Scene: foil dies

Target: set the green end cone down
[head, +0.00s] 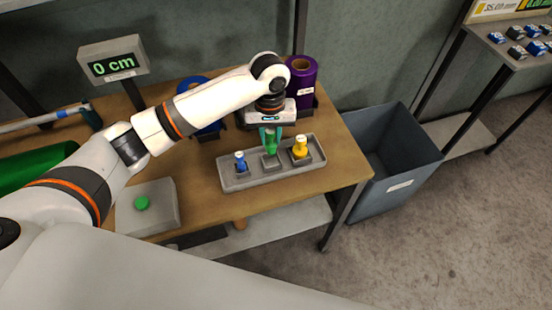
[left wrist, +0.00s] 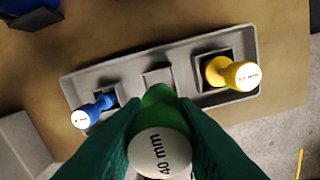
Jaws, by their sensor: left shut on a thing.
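The green end cone (head: 270,142) is upright in my left gripper (head: 270,133), over the middle of the grey tray (head: 240,182). In the left wrist view the green cone (left wrist: 162,140) shows a white top marked 40 mm, between the two dark green fingers (left wrist: 160,150). The middle square socket (left wrist: 158,76) shows partly behind it; whether the cone touches it I cannot tell. A blue cone (head: 240,160) stands in the left socket, and a yellow cone (head: 300,148) in the right one. My right gripper is not in view.
A purple roll (head: 301,82) stands behind the tray on the wooden table (head: 345,165). A display (head: 113,64) reading 0 cm and a box with a green button (head: 141,203) are at left. A grey bin (head: 395,165) stands right of the table.

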